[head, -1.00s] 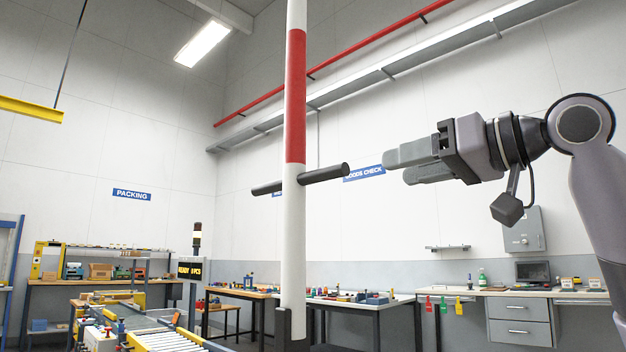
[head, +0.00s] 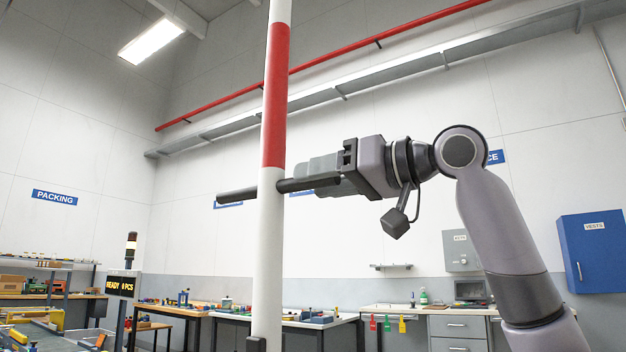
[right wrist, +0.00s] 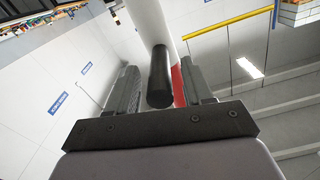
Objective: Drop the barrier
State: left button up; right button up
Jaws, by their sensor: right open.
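The barrier (head: 269,220) is a red and white pole standing upright in the head view. A black bar handle (head: 238,196) sticks out from both sides of it. My right gripper (head: 312,168) is at the right end of the handle, pointing left toward the pole. In the right wrist view the black handle (right wrist: 160,78) lies between the two open fingers (right wrist: 160,92), with gaps on both sides. The barrier (right wrist: 147,18) also shows beyond the fingertips there. The pole's top is out of view. My left gripper is not in view.
Work benches (head: 345,318) with small parts line the back wall. A blue cabinet (head: 592,252) hangs at the right. A lit display (head: 120,285) stands at the left behind the pole. The air around the handle is clear.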

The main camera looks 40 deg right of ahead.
jog(key=shift+w+a, duration=0.3)
jog(key=shift+w, duration=0.4)
grip_shut()
jog(key=shift+a, duration=0.1)
